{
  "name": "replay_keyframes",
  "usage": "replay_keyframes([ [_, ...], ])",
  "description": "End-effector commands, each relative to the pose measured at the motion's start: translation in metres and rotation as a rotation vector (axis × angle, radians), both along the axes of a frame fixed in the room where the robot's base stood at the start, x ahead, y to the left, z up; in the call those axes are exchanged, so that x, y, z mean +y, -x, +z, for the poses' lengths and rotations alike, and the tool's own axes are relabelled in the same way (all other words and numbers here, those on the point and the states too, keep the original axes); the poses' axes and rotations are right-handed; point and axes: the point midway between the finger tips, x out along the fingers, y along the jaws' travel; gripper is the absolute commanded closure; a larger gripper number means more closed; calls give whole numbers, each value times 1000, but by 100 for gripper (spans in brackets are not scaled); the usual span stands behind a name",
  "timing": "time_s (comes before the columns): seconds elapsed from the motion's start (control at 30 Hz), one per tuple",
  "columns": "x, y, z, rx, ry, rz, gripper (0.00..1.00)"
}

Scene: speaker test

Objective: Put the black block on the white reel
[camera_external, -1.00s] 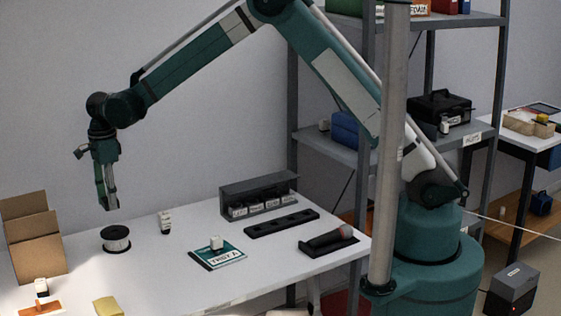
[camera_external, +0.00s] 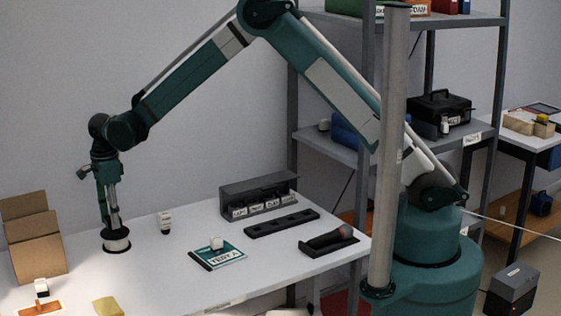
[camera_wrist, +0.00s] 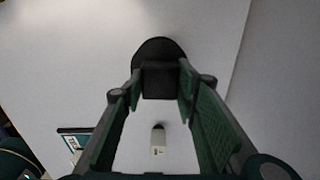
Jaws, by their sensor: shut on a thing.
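The white reel (camera_external: 116,244), with dark flanges, stands upright on the left part of the white table. My gripper (camera_external: 115,228) points down right over its top. In the wrist view my gripper (camera_wrist: 160,80) is shut on the black block (camera_wrist: 160,84), with one finger on each side. A dark round flange of the reel (camera_wrist: 158,45) shows behind the block. Whether the block touches the reel I cannot tell. In the external view the block is not distinct at the fingertips.
A small white bottle (camera_external: 165,222) stands right of the reel. An open cardboard box (camera_external: 35,240) stands at the left. A dark rack (camera_external: 258,188) stands at the back.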

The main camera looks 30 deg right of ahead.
Motion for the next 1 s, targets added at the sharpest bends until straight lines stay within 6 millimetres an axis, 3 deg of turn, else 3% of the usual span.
replay_keyframes([
  [0.2,0,0,-18,0,0,0,83],
  [0.67,0,0,-23,0,0,0,83],
  [0.7,0,0,-23,0,0,0,67],
  [0.8,0,0,-22,0,0,0,55],
  [1.0,0,0,-22,0,0,0,55],
])
